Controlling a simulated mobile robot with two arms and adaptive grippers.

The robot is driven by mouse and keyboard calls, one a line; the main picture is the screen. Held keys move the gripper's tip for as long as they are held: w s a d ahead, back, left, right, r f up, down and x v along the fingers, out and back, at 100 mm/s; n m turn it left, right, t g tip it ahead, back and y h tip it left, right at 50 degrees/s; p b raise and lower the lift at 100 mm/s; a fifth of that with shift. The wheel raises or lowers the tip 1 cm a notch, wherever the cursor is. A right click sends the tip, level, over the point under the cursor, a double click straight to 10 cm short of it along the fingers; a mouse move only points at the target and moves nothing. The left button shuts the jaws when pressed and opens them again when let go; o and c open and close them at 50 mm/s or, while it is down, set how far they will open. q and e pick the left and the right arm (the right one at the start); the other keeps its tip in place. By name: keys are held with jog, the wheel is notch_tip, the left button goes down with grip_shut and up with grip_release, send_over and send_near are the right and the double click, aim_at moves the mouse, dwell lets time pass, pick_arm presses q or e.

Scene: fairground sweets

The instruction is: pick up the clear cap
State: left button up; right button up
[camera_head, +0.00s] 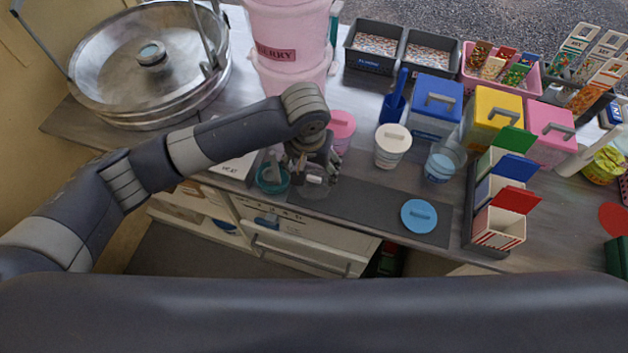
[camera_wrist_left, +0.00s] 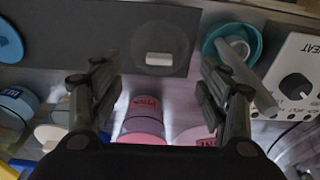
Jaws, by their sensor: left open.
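The clear cap (camera_wrist_left: 158,59), a see-through disc with a small white handle, lies on the dark grey mat (camera_head: 372,212). In the wrist view it sits just beyond the gap between my fingers. In the head view the cap (camera_head: 314,181) is partly hidden by my left gripper (camera_head: 311,168), which hangs over it, pointing down. In the wrist view my left gripper (camera_wrist_left: 158,80) is open, one finger on each side, with nothing between its tips. My right gripper is not in view.
A teal bowl (camera_head: 272,180) with a utensil in it stands close left of the cap. A blue lid (camera_head: 419,216) lies on the mat's right end. The mat between is clear.

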aim_at(313, 180)
pick_arm(q)
jog(key=shift+w+f, duration=0.1)
jog(key=shift+f, duration=0.65)
jog(key=f+p, duration=0.1)
jog(key=f, duration=0.1)
jog(key=w+f+p, duration=0.1)
jog(key=f, duration=0.1)
jog(key=shift+d+f, duration=0.15)
jog(key=shift+f, duration=0.45)
jog(key=shift+c, duration=0.3)
jog(key=shift+s, duration=0.1)
jog(key=c, duration=1.2)
jog(key=shift+s, duration=0.1)
jog(key=shift+c, duration=0.8)
